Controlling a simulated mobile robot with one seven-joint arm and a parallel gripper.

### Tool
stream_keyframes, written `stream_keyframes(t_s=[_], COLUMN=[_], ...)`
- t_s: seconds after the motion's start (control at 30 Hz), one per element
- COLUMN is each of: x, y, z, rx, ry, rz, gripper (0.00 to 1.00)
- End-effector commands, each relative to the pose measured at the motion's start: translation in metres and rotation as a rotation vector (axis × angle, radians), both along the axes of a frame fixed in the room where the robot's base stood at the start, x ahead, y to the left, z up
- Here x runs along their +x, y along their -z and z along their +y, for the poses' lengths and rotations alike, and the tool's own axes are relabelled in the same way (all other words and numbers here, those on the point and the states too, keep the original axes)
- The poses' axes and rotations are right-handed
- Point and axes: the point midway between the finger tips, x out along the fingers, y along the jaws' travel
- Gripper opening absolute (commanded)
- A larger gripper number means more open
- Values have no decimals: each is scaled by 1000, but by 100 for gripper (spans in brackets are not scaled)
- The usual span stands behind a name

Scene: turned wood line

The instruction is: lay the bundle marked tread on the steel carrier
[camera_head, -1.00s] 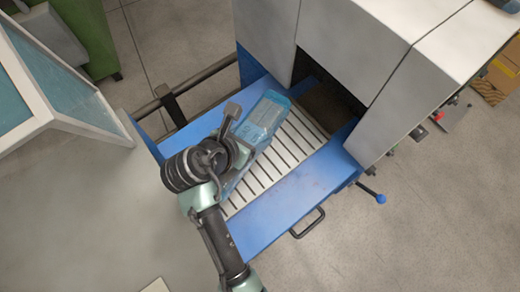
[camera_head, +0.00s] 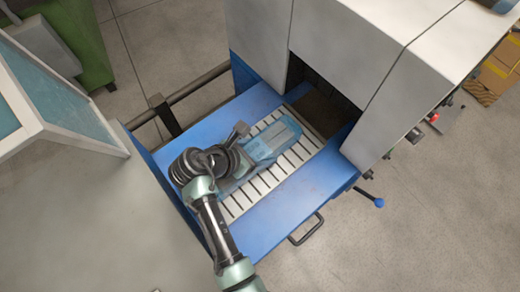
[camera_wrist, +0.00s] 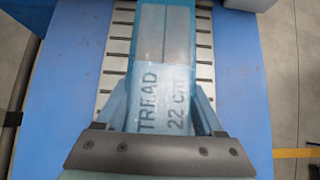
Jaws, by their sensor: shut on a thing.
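The bundle marked tread (camera_head: 272,141) is a long block wrapped in translucent blue film. In the wrist view the bundle (camera_wrist: 162,75) reads "TREAD 22 cm". My gripper (camera_head: 243,160) is shut on its near end; in the wrist view the two fingers (camera_wrist: 160,110) stand on either side of it. The steel carrier (camera_head: 285,170) is a pale slatted plate set in a blue table. The bundle is over the carrier, roughly along its length. I cannot tell whether it touches the slats.
The blue table (camera_head: 290,205) borders the carrier on both sides. A large grey machine housing (camera_head: 350,50) with a dark opening stands at the carrier's far end. A blue-knobbed lever (camera_head: 378,202) and a dark handle (camera_head: 305,230) stick out at the front right. A glass-sided cabinet (camera_head: 60,100) stands at left.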

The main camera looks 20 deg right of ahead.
Motion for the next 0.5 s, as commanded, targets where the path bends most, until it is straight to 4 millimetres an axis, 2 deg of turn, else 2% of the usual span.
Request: stream_keyframes(t_s=[0.37, 0.4, 0.5], x=[1, 0, 0], y=[4, 6, 5], z=[0, 0, 0], rx=[-1, 0, 0], ry=[-1, -1, -1], rz=[-3, -1, -1], gripper=[0, 73, 91])
